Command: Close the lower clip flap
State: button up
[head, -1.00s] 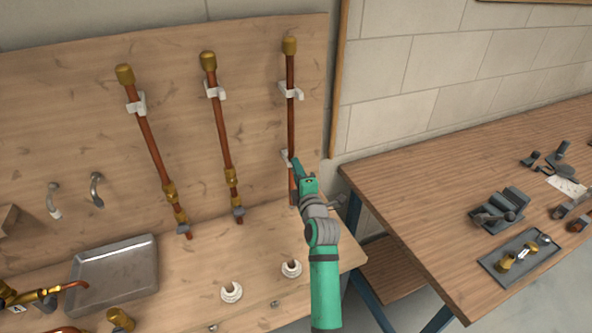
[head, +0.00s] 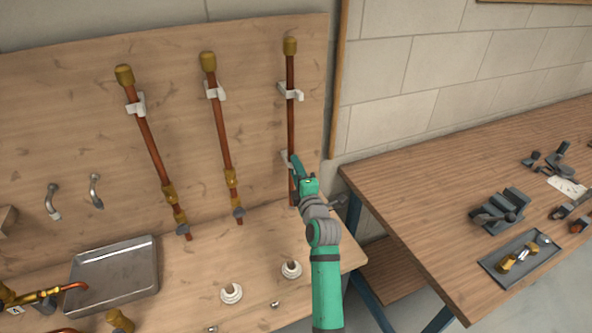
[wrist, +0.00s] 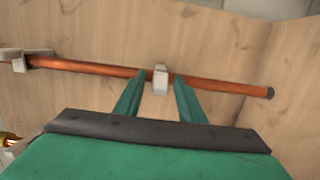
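The rightmost copper pipe (head: 291,125) stands upright on the wooden panel, held by a white upper clip (head: 291,92) and a white lower clip (head: 286,156). My green gripper (head: 296,160) is at the lower clip and partly covers it. In the wrist view the pipe (wrist: 218,87) runs across the picture. The lower clip (wrist: 160,80) shows as a small pale block across the pipe. My open fingers (wrist: 159,76) stand apart, one on each side of the clip. I cannot tell how far its flap is open. The upper clip (wrist: 38,60) is at the left.
Two more pipes (head: 150,140) (head: 220,130) in clips hang to the left on the panel. A metal tray (head: 115,275) and white round fittings (head: 231,293) lie on the bench below. A wooden table (head: 420,200) with tools stands at the right.

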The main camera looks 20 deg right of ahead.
jog(key=s, duration=1)
jog(key=shift+s+a, duration=0.4)
jog(key=shift+a, duration=0.05)
jog(key=shift+c, duration=0.6)
